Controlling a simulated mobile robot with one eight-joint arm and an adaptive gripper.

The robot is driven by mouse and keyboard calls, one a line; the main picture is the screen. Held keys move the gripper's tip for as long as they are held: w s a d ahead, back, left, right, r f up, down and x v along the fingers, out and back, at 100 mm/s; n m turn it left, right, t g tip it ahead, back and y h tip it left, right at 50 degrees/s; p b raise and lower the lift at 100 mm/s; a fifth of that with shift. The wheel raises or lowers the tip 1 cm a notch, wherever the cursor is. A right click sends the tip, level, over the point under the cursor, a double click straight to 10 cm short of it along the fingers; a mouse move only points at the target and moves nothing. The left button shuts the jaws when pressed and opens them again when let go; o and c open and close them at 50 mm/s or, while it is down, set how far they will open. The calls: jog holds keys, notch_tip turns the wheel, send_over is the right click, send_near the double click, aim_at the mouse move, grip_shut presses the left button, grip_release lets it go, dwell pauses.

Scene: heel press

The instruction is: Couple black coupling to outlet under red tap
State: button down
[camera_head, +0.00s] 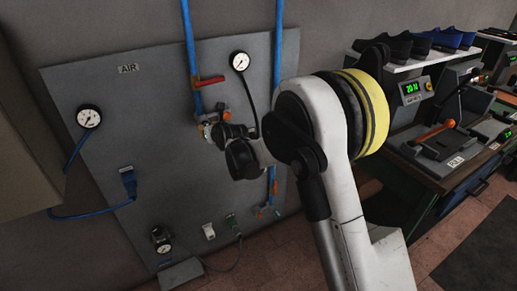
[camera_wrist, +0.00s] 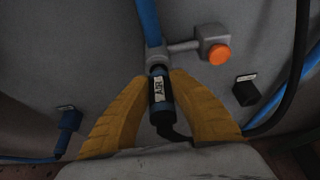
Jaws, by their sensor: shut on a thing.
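My gripper (camera_wrist: 160,92) has two yellow fingers shut on the black coupling (camera_wrist: 158,88), which carries a white AIR label. A black hose bends away from its lower end. The coupling's upper end meets, or lies very close to, the metal outlet (camera_wrist: 156,58) at the end of a blue pipe; I cannot tell whether it is locked on.
A grey block with an orange button (camera_wrist: 219,54) sits right of the outlet. The grey AIR panel (camera_head: 110,110) holds gauges (camera_head: 88,117), a second gauge (camera_head: 240,61) and blue hoses. Another blue pipe (camera_head: 278,40) runs right of the tap. A machine bench (camera_head: 440,140) stands at the right.

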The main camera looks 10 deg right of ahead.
jog(key=shift+w+a, duration=0.2)
jog(key=shift+w, duration=0.4)
jog(key=c, duration=1.2)
grip_release()
